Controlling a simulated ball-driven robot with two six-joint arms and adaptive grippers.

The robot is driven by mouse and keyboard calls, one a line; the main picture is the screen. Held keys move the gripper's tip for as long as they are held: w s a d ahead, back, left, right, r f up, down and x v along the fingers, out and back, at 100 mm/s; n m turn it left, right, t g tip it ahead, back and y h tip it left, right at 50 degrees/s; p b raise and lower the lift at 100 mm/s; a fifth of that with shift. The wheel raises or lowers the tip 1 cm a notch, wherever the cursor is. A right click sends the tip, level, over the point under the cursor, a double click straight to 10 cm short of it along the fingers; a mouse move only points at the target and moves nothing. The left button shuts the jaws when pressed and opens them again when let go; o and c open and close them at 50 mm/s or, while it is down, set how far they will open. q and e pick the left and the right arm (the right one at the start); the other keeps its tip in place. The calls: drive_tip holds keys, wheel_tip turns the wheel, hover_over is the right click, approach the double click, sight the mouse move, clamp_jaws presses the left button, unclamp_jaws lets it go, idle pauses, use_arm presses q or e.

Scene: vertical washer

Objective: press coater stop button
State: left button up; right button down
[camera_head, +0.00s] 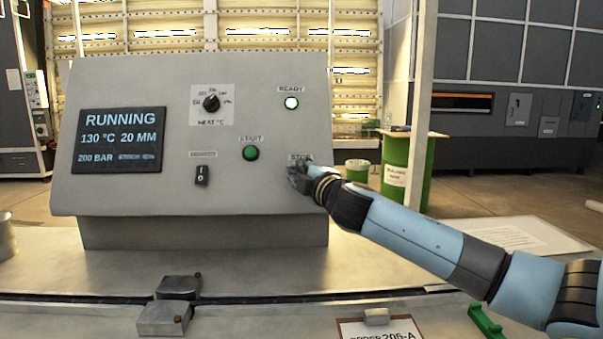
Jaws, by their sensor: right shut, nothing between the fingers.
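A grey control panel (120,195) stands on the bench, its display (121,140) reading "RUNNING", 130 °C, 20 MM and 200 BAR. The stop label (300,157) is at the panel's lower right. The stop button below it is hidden behind my right gripper (296,178). The gripper is shut and empty, at the panel face just under the label. I cannot tell whether it touches the button. My left gripper is not in view.
A heat dial (211,102) and a black rocker switch (201,175) are also on the panel. Metal blocks (163,318) lie at the bench front. A clipboard (380,329) and a green part (485,322) lie at the lower right. Green drums (404,170) stand behind.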

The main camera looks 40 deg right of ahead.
drive_tip(key=shift+w+d+f, duration=0.15)
drive_tip(key=shift+w+d, duration=0.05)
idle(0.4)
idle(0.3)
drive_tip(key=shift+s+a+r+p, duration=0.3)
drive_tip(key=shift+s+a+r, duration=0.1)
drive_tip(key=shift+s+a, duration=0.2)
drive_tip(key=s+a+r+p, duration=0.2)
drive_tip(key=s, duration=0.1)
drive_tip(key=shift+s+a+r, duration=0.15)
drive_tip(key=shift+s+a, duration=0.1)
drive_tip(key=shift+a, duration=0.15)
idle(1.0)
